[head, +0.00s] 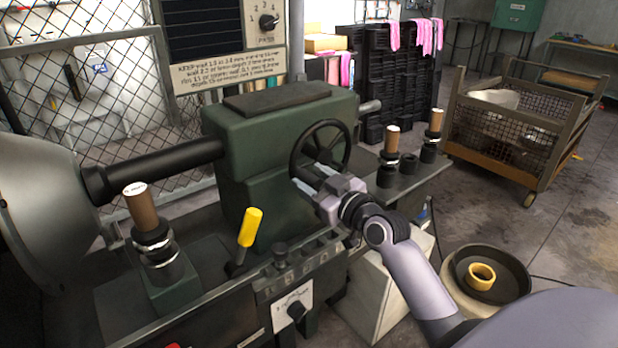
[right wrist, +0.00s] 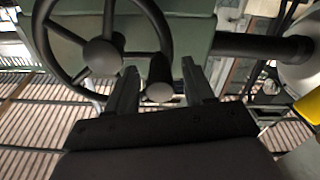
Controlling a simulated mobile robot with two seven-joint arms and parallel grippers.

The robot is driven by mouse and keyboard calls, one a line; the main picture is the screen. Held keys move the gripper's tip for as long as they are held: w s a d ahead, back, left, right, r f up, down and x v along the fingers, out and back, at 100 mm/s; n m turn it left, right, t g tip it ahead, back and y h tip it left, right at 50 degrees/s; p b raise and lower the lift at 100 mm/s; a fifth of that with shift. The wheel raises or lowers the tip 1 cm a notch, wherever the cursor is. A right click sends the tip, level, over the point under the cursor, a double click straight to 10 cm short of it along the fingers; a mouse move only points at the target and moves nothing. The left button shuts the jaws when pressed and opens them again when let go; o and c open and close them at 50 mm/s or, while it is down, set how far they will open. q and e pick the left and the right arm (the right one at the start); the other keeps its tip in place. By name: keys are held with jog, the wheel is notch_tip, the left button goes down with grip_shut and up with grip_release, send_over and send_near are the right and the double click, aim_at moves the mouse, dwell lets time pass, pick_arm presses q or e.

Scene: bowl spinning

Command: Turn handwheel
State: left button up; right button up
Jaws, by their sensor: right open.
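The black handwheel (head: 322,150) is on the right face of the green machine housing (head: 262,139). It has a round rim, spokes and a hub. My right gripper (head: 309,184) is at the lower left of the wheel in the head view and covers part of its lower rim. In the right wrist view the handwheel (right wrist: 102,52) fills the upper left. The wheel's handle (right wrist: 159,80) shows end-on between the two fingers of my right gripper (right wrist: 161,85), which are open with gaps beside it. Contact cannot be told. My left gripper is not in view.
A yellow-topped lever (head: 250,227) stands left of my right arm. Posts with brown handles (head: 142,207) stand on the machine bed. A round bin (head: 486,285) with a yellow ring is at the lower right, and a wheeled mesh cart (head: 520,127) is behind it. A wire fence is at the left.

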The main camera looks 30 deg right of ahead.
jog(key=shift+w, duration=0.65)
grip_shut()
